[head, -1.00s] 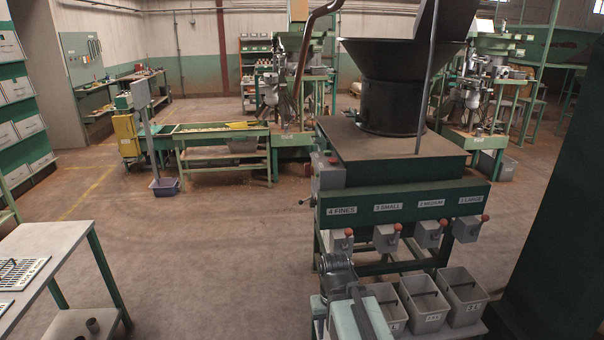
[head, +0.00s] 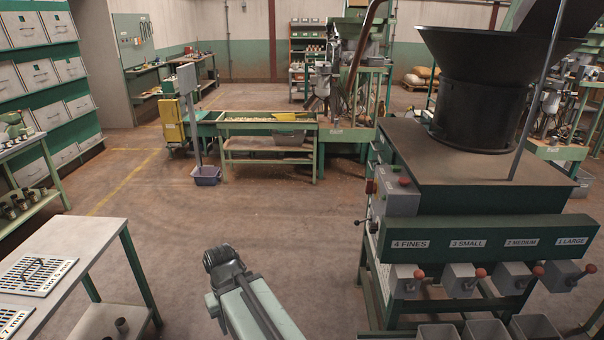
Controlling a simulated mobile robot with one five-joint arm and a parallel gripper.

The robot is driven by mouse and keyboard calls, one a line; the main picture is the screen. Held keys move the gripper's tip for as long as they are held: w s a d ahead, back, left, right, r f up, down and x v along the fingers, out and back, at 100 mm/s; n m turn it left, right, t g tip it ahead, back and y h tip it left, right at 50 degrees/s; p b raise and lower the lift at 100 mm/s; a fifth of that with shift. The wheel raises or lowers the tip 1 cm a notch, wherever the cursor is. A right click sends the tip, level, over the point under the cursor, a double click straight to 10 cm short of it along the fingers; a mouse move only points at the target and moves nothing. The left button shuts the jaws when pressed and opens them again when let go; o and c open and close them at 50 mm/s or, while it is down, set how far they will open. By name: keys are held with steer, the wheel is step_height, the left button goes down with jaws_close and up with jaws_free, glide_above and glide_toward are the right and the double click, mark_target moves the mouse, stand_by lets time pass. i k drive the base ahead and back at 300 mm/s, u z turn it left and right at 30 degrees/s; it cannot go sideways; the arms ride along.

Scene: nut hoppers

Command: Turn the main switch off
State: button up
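The green sorting machine with a black hopper stands on the right in the head view. A grey box (head: 398,192) sits on its left end, with a red knob (head: 405,182) on top and another red knob (head: 371,187) at its left side. A small dark lever (head: 358,222) sticks out to the left below it. I cannot tell which of these is the main switch or how it is set. My gripper (head: 222,258) is at the dark end of my pale arm, low in the middle, apart from the machine. Its fingers cannot be made out.
Below the machine's labelled green beam (head: 480,238) are grey outlets with red-knobbed handles, above grey bins (head: 535,328). A grey-topped table (head: 75,252) stands at the left. A trough bench (head: 268,127) stands farther back. The floor between them is clear.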

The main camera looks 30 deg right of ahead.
mark_target(371, 187)
steer(key=u, duration=0.45)
steer(key=i, duration=1.5)
